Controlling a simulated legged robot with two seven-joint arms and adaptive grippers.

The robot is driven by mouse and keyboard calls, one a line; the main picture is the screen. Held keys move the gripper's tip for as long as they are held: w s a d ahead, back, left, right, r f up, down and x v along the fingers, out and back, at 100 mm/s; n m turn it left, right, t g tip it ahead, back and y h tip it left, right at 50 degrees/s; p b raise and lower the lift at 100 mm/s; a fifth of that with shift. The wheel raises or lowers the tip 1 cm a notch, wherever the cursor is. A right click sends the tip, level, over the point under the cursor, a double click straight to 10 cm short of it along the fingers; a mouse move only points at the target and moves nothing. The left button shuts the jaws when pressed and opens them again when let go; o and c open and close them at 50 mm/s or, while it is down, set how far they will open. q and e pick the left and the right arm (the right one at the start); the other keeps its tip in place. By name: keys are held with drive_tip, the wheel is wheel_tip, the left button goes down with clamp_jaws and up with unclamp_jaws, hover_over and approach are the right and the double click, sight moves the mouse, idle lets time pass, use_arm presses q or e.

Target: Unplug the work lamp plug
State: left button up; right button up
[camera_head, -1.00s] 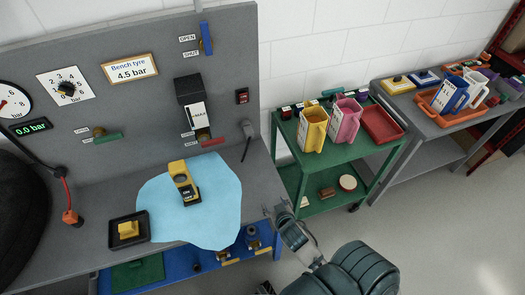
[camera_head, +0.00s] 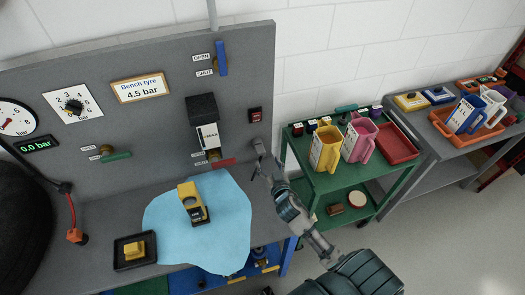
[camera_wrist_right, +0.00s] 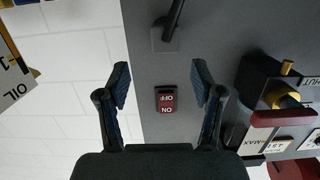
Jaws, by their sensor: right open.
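A grey plug or socket piece (camera_head: 259,147) sits at the right edge of the grey panel, below a red ON/OFF switch (camera_head: 255,115). I take it for the work lamp plug, but no label shows. In the right wrist view, which is upside down, a grey square plate (camera_wrist_right: 165,42) with a dark stem or cable shows beyond the fingers. The switch (camera_wrist_right: 166,101) shows between them. My right gripper (camera_head: 268,172) is open and empty, just below the plug in the head view; its spread fingers (camera_wrist_right: 160,85) also show in the wrist view. My left gripper is not in view.
A black-and-white unit (camera_head: 203,125) and a red-handled valve (camera_head: 218,161) are left of the plug. A yellow device (camera_head: 192,203) stands on a blue cloth (camera_head: 160,220). A green cart (camera_head: 330,183) with jugs stands at the right.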

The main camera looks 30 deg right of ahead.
sight(262, 153)
drive_tip(key=x, duration=0.5)
drive_tip(key=a+x, duration=0.1)
drive_tip(key=x, duration=0.1)
drive_tip(key=shift+w+r, duration=0.1)
drive_tip(key=shift+w, duration=0.45)
drive_tip(key=shift+w+d, duration=0.15)
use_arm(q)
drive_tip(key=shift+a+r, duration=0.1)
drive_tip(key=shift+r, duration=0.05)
use_arm(e)
drive_tip(key=shift+d, duration=0.35)
drive_tip(key=c, duration=0.8)
drive_tip(key=shift+a, duration=0.15)
drive_tip(key=c, duration=0.5)
drive_tip(key=shift+o, duration=1.4)
clamp_jaws()
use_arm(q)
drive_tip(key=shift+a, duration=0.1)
